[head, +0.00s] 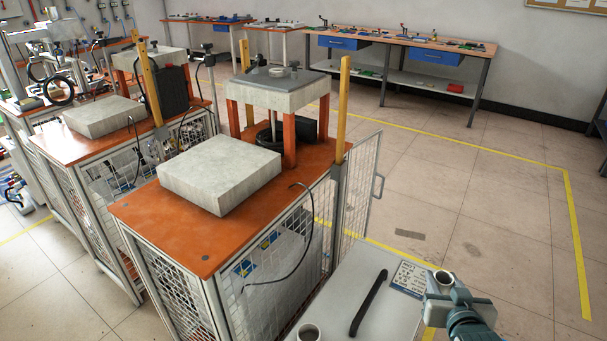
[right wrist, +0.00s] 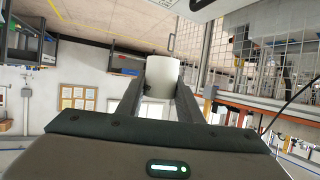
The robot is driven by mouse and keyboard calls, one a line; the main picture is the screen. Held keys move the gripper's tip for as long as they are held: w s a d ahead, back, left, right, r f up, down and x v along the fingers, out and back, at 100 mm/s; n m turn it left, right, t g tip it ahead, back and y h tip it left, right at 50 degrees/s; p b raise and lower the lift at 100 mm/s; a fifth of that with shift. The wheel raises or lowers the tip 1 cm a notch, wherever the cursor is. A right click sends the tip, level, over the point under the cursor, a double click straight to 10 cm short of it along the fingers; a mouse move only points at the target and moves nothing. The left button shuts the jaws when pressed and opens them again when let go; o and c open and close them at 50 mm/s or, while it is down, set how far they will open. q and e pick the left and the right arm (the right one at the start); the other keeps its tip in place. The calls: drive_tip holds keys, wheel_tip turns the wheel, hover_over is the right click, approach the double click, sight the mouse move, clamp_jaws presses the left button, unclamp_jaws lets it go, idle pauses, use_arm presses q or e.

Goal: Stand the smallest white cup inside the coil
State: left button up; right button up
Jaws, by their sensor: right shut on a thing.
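My right gripper (head: 447,290) is at the lower right of the head view, over the right end of a grey table. It is shut on a white cup (head: 442,277) with a dark inside. In the right wrist view the white cup (right wrist: 162,73) sits between the two fingertips (right wrist: 160,92). A second white cup (head: 308,333) stands at the table's front left, cut by the frame edge. I cannot tell from these views which cup is smallest. My left gripper is not in view.
The grey table (head: 340,300) also holds a black bar (head: 369,303) and a printed card (head: 409,278). An orange-topped caged bench (head: 190,245) with a pale slab (head: 220,172) stands to the left, its mesh door (head: 358,190) open. The floor at right is clear.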

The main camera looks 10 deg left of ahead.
use_arm(q)
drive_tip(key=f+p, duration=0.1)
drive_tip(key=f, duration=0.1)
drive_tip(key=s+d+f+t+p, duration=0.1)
drive_tip(key=shift+p, duration=0.35)
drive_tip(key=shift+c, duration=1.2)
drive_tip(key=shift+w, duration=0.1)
use_arm(e)
drive_tip(key=s+a+r, duration=0.1)
drive_tip(key=s+r, duration=0.7)
